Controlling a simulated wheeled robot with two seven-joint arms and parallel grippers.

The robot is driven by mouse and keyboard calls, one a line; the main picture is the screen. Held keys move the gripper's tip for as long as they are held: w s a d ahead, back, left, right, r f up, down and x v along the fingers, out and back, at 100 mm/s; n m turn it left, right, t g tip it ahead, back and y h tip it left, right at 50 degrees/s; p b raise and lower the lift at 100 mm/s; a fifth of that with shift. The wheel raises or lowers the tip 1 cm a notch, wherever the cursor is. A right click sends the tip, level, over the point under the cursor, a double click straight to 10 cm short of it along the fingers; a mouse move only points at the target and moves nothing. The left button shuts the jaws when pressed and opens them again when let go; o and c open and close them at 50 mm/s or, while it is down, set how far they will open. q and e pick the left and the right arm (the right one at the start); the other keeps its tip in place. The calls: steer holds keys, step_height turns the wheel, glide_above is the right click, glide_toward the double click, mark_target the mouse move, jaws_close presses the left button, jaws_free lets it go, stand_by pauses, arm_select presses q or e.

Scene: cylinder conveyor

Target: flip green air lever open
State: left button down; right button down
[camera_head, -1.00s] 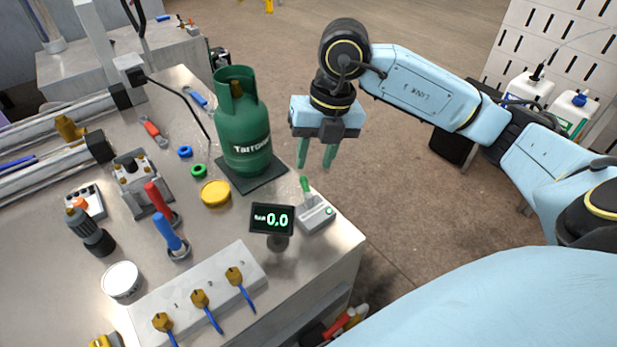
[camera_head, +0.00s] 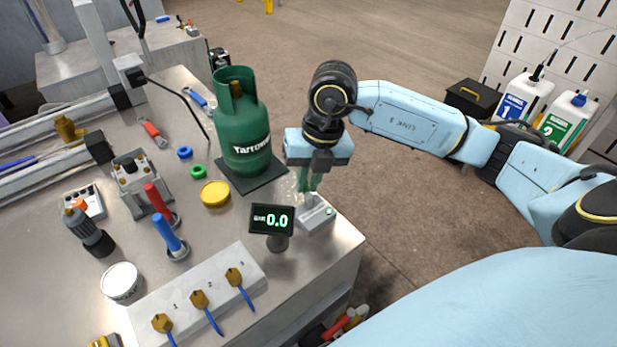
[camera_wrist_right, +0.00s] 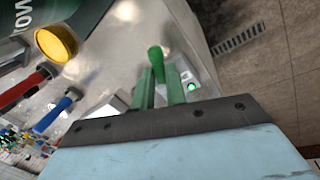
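The green air lever sits on a small grey base box (camera_head: 318,216) with a green light, near the table's right edge. In the right wrist view its green handle (camera_wrist_right: 156,58) stands up between my green fingertips. My right gripper (camera_head: 309,182) is down over the box, its fingers close together on either side of the handle; it also shows in the right wrist view (camera_wrist_right: 160,80). In the head view the fingers mostly hide the handle. My left gripper is not in view.
A small display (camera_head: 272,220) reading 0.0 stands just left of the lever box. A large green gas cylinder (camera_head: 243,130) stands behind it on a dark plate.

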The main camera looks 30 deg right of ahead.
steer(key=shift+w+a+n+b, duration=0.2)
steer(key=shift+n+b, duration=0.55)
steer(key=shift+n, duration=0.45)
steer(key=shift+a+n+g+b, duration=0.15)
steer(key=shift+n+g+b, duration=0.1)
steer(key=shift+n, duration=0.5)
steer(key=shift+a+n+g+b, duration=0.15)
steer(key=shift+n+g+b, duration=0.1)
steer(key=shift+n, duration=0.5)
steer(key=c, duration=1.4)
jaws_free()
steer(key=shift+c, duration=0.2)
steer(key=shift+r, duration=0.15)
step_height(320, 180, up, 13)
steer(key=d, duration=0.2)
steer(key=shift+d+p, duration=0.3)
steer(key=shift+p, duration=0.05)
